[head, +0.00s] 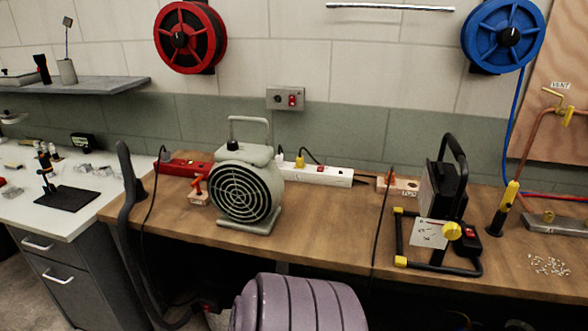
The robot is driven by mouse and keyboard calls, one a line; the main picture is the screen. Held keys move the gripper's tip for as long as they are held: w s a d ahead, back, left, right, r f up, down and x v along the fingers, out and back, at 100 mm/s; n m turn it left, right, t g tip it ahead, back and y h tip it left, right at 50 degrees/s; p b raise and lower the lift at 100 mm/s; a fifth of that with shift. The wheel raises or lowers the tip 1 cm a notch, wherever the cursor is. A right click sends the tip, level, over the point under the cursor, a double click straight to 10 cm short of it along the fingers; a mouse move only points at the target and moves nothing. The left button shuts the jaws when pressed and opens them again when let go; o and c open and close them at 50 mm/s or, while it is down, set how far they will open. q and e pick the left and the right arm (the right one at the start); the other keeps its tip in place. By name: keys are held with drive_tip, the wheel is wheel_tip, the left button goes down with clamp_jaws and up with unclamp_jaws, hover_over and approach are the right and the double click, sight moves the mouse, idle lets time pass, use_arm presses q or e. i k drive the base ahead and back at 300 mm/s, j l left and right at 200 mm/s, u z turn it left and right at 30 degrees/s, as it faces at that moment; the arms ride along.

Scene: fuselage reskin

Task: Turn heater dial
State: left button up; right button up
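The heater (243,185) is a pale grey-green fan heater with a round black grille and a carrying handle on top. It stands upright on the wooden workbench (330,235), left of the middle. A small dark dial (232,145) with a reddish mark shows at the top of its housing, above the grille. Its exact setting is too small to read. Neither of my grippers is in view, and nothing touches the heater's dial.
Red and white power strips (318,173) lie behind the heater. A black-framed work lamp (440,195) stands at right. A dark upright hose (128,190) rises at the left bench end. A purple ribbed drum (300,305) stands in front. The bench middle is mostly clear.

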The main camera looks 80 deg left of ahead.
sight(232, 145)
drive_tip(key=u, duration=3.05)
